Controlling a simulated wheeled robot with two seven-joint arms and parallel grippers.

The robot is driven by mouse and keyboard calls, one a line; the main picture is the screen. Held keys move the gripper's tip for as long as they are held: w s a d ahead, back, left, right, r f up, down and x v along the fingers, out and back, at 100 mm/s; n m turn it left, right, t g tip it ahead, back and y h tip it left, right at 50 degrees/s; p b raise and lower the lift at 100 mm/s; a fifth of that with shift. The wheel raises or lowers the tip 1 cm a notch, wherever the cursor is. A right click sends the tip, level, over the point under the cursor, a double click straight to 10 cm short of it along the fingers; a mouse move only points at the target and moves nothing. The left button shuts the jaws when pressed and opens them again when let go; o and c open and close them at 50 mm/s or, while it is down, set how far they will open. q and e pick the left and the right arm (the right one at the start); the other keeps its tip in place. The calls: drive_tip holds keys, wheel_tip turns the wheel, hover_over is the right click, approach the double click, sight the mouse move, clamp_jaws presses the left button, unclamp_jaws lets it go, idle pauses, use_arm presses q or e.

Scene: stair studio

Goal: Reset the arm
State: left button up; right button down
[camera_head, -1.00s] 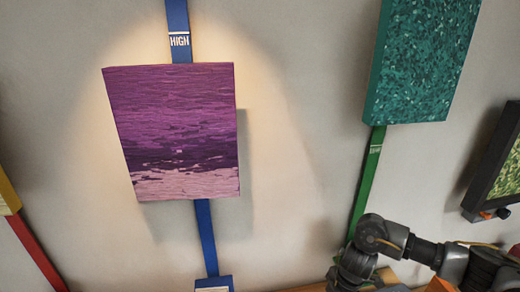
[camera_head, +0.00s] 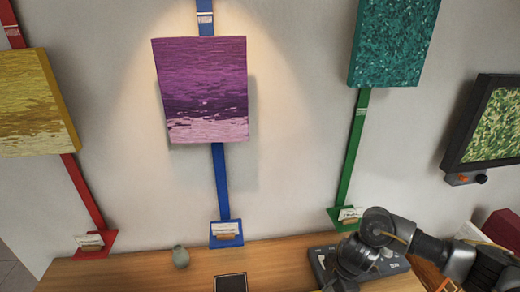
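My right arm (camera_head: 385,240) comes in from the lower right in the head view. It is bent, with its lower part pointing down over the wooden table. Its gripper fingers cannot be made out at the bottom edge. My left arm and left gripper do not show.
A purple picture (camera_head: 203,90) hangs on a blue strip, a yellow one (camera_head: 35,105) on red, a teal one (camera_head: 393,40) on green. The wooden table (camera_head: 130,272) bears a small grey-green vase (camera_head: 181,257), a dark frame (camera_head: 231,283) and a dark grey device (camera_head: 320,262) beside my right arm.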

drive_tip(key=s+a+r+m+t+y, duration=0.1)
drive_tip(key=s+a+m+t+y, duration=0.15)
drive_tip(key=a, duration=0.65)
drive_tip(key=s+a+r+m+t+y, duration=0.1)
drive_tip(key=s+a+t+y, duration=0.15)
drive_tip(key=a, duration=0.55)
drive_tip(key=s+d+f+m+g+h, duration=0.25)
drive_tip(key=s+d+m+h, duration=0.45)
drive_tip(key=s+d+m, duration=1.25)
wheel_tip(320, 180, down, 30)
drive_tip(key=w+d+n+b, duration=0.1)
drive_tip(key=d+n+b, duration=0.1)
drive_tip(key=n+b, duration=0.3)
use_arm(q)
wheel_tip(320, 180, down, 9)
drive_tip(key=b, duration=0.4)
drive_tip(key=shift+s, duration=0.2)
use_arm(e)
drive_tip(key=s+d+f+g, duration=0.1)
drive_tip(key=s+f, duration=0.7)
drive_tip(key=f, duration=0.2)
drive_tip(key=s+d+f+g, duration=0.1)
drive_tip(key=s+d+f, duration=0.1)
drive_tip(key=s+f, duration=0.7)
wheel_tip(320, 180, down, 2)
drive_tip(key=shift+f+n+h, duration=0.25)
drive_tip(key=shift+n+h, duration=0.05)
